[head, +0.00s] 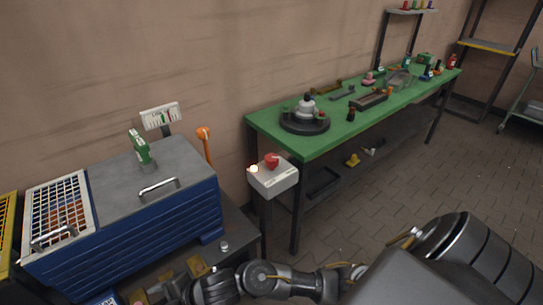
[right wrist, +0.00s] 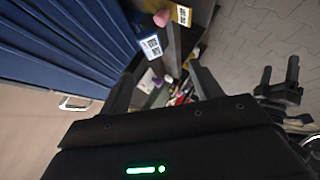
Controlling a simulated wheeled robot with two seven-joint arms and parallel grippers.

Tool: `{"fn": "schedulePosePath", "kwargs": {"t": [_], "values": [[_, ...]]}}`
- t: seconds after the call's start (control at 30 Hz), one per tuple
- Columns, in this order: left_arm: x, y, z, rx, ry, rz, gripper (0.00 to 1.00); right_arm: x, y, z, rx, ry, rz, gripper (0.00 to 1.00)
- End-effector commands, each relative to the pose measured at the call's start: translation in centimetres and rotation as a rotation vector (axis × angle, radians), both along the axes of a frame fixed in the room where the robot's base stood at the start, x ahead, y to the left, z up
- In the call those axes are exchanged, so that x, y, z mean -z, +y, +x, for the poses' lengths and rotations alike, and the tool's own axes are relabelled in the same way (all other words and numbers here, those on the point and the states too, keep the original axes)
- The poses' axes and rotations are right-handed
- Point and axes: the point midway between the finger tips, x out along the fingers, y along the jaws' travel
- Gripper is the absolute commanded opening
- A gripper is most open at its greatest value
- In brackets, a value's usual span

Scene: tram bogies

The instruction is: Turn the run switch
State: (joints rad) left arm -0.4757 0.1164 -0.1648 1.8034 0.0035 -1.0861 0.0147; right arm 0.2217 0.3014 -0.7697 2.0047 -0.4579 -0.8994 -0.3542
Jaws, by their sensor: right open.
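A light-grey control box (head: 273,178) stands on a dark post between the blue cabinet and the green bench. It carries a red knob (head: 271,160) and a small glowing lamp (head: 253,169). I cannot tell which part of it is the run switch. My right arm reaches in from the right along the bottom of the head view, below and in front of the box. My right gripper (right wrist: 166,68) is open and empty, its fingers apart over a cluttered low area. A dark two-pronged shape (right wrist: 279,88) at the right of the wrist view may be my left gripper.
The blue cabinet (head: 130,239) with a grey top stands left, bearing a green bottle (head: 140,148). An orange-topped lever (head: 204,143) rises behind it. The green bench (head: 315,146) holds a round dark fixture (head: 305,121) and several parts. The tiled floor at right is mostly clear.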

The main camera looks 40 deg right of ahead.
Motion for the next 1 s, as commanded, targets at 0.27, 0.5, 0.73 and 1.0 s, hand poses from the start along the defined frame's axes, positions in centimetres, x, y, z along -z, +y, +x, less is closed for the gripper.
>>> {"fn": "schedulePosePath", "kwargs": {"t": [0.27,0.5,0.73,1.0], "values": [[6.3,0.5,-4.2,0.009,0.054,0.006,0.64,-0.6,-2.3,4.5,-0.748,-0.306,-0.442,0.64],[10.1,1.5,-9.8,0.018,0.092,0.010,0.64,-4.6,-19.8,11.9,-1.128,-0.215,-0.820,0.64],[11.6,2.5,-15.2,0.025,0.123,0.016,0.64,-15.6,-37.1,15.6,-1.181,0.002,-0.987,0.64],[12.0,3.3,-18.3,0.030,0.137,0.018,0.64,-23.5,-45.9,15.0,-1.127,0.122,-1.003,0.64]]}}
